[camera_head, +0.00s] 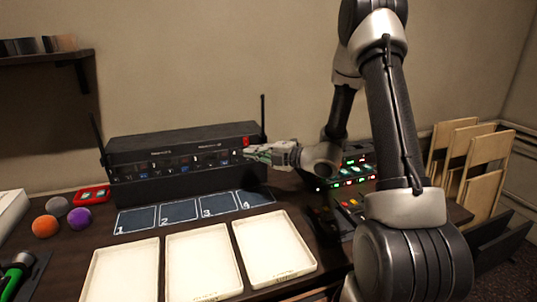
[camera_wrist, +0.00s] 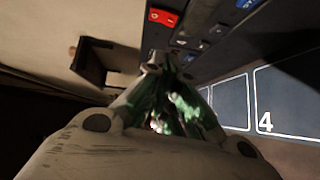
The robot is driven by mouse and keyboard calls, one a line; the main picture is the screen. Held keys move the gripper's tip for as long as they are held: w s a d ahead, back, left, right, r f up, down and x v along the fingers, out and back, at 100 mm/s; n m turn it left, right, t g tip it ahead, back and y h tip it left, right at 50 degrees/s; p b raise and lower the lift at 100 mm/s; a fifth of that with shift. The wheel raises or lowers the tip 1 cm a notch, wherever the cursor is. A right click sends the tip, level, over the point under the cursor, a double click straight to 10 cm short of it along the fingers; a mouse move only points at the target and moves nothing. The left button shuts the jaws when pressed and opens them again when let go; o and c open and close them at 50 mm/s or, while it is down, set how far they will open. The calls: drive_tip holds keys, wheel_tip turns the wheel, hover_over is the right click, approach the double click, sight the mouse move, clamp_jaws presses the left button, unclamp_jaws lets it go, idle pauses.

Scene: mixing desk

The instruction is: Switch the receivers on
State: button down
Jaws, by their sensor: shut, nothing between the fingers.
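The receivers (camera_head: 180,152) are a dark rack unit with upright antennas at both ends, standing at the back of the desk. Its front carries a row of small knobs, displays and blue parts. A red rocker switch (camera_head: 246,141) is at the right end of the front; it also shows in the wrist view (camera_wrist: 163,17). My gripper (camera_head: 247,154) is shut and empty, its tips just below and in front of the red switch. In the wrist view the fingertips (camera_wrist: 158,63) meet below the switch. I cannot tell whether they touch the panel.
Numbered dark pads (camera_head: 178,212) lie before the receivers, with pale trays (camera_head: 197,262) nearer me. A box with lit green and red buttons (camera_head: 345,178) stands right of my gripper. Coloured balls (camera_head: 78,218) and a red case (camera_head: 92,195) lie at the left.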

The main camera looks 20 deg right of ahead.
drive_tip(key=shift+w+f, duration=0.2)
drive_tip(key=shift+w, duration=1.75)
drive_tip(key=shift+w+f, duration=0.15)
drive_tip(key=shift+w, duration=0.1)
drive_tip(key=shift+d, duration=0.1)
drive_tip(key=s+d+f, duration=0.1)
drive_tip(key=s+d, duration=0.6)
drive_tip(key=s, duration=0.4)
drive_tip(key=shift+f, duration=0.2)
